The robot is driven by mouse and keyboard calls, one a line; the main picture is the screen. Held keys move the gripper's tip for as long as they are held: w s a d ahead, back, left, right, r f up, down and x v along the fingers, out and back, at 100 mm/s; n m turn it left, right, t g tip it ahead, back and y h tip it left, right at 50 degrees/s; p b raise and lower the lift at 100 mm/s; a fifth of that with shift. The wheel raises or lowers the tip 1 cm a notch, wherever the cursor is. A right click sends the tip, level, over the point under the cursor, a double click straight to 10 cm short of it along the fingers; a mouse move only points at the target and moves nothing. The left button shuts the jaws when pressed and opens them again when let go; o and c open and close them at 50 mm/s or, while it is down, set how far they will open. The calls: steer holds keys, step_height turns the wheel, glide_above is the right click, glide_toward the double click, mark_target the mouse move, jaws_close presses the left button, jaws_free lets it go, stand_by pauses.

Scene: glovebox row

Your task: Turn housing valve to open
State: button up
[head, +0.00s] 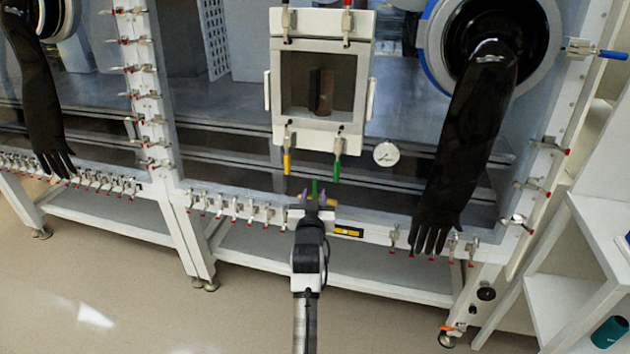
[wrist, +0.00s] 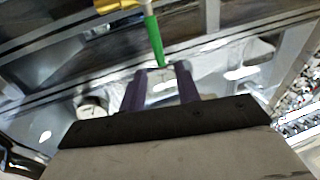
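The housing valve has a green lever handle (head: 314,188) and a brass-yellow body (head: 331,201) at the lower front of the glovebox, below the small framed door. In the wrist view the green handle (wrist: 154,41) runs down from the yellow body (wrist: 116,4) at the top. My gripper (head: 313,199) is at the valve. In the wrist view its two purple fingers (wrist: 161,74) are apart, with nothing clamped between them. The handle's free end shows at the gap between the fingertips; I cannot tell whether it touches either one.
The framed door (head: 322,132) has clamps with yellow and green handles. A round gauge (head: 386,154) sits right of it. A black glove (head: 465,150) hangs at the right. Several toggle clamps (head: 235,207) line the lower rail. A white shelf (head: 570,300) stands at the far right.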

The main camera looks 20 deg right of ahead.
mark_target(315, 184)
steer(key=x, duration=0.6)
steer(key=shift+w+d+p, duration=0.1)
steer(key=shift+w+p, duration=0.15)
steer(key=shift+p, duration=0.1)
steer(key=shift+c, duration=0.4)
jaws_close()
